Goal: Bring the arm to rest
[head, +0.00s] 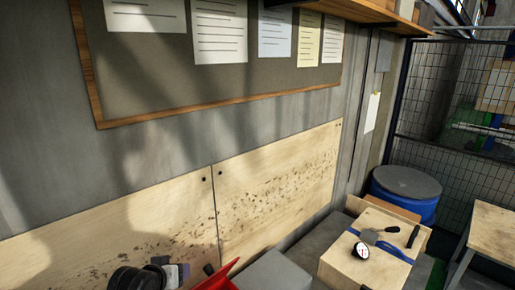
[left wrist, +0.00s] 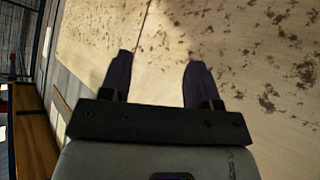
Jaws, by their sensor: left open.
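My left gripper (left wrist: 159,62) shows in the left wrist view. Its two dark fingers are spread apart with nothing between them. Beyond them is a pale plywood panel (left wrist: 235,50) with brown specks; I cannot tell how far off it is. The same speckled plywood (head: 280,180) lines the lower wall in the head view. I cannot make out my left gripper with certainty in the head view. My right gripper is in neither view.
In the head view, a wooden box (head: 340,265) bears a dial gauge (head: 361,250) and a blue strap. A blue drum (head: 404,193) stands behind it by a mesh fence (head: 455,90). A red object (head: 218,279) and a dark ringed shape (head: 140,279) sit at the bottom edge.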

